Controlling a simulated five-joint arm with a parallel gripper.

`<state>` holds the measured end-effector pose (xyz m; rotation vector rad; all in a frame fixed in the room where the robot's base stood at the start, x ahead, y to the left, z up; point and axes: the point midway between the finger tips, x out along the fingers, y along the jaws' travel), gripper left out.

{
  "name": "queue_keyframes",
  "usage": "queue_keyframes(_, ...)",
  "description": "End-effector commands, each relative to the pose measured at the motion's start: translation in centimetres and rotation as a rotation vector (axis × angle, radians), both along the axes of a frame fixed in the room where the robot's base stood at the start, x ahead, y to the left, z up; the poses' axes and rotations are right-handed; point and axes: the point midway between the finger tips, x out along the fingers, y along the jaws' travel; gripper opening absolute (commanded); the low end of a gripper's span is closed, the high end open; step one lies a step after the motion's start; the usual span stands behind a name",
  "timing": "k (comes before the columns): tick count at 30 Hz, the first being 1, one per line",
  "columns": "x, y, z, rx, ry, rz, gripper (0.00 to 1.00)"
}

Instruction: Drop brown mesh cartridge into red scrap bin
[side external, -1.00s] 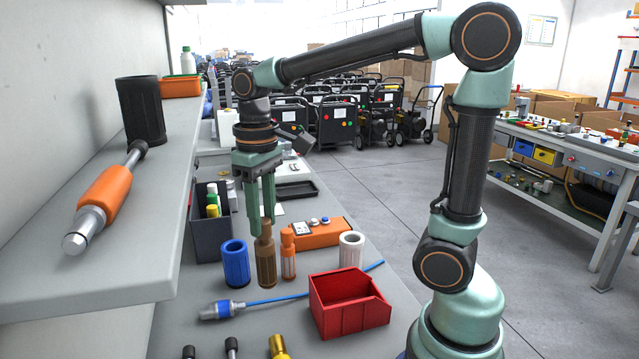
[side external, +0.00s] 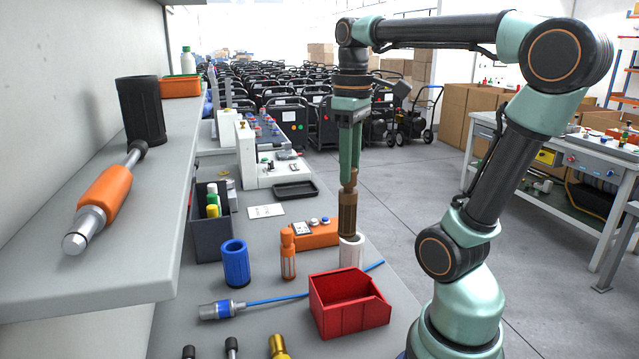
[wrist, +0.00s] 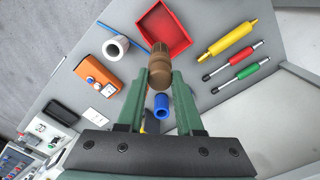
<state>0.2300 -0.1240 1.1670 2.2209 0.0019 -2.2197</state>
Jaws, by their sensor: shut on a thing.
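The brown mesh cartridge (side external: 347,214) is upright, held by its narrow top in my gripper (side external: 349,180). My gripper is shut on it and holds it above the bench. In the side view its lower end overlaps the top of the white cylinder (side external: 351,254). In the wrist view the cartridge (wrist: 160,62) appears between the fingertips (wrist: 159,76), overlapping the near edge of the red scrap bin (wrist: 183,40). In the side view the open red bin (side external: 356,319) stands on the bench, below and in front of the cartridge.
An orange cartridge (side external: 288,256) and a blue cylinder (side external: 235,264) stand left of the bin. A blue cable (side external: 275,299) runs behind it. An orange box (side external: 318,234) lies farther back. A grey shelf (side external: 120,260) overhangs at left.

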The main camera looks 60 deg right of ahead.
Motion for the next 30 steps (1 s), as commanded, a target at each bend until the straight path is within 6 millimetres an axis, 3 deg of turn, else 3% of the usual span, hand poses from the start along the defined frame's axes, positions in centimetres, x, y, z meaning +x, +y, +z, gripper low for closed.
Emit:
queue_keyframes(3,-1.8,-1.1,-0.4,0.000,0.001,-0.004,0.00)
queue_keyframes(9,-1.5,-0.9,-3.9,0.002,0.004,0.002,0.00)
queue_keyframes(30,-1.4,-0.9,-10.3,0.001,0.002,0.001,0.00)
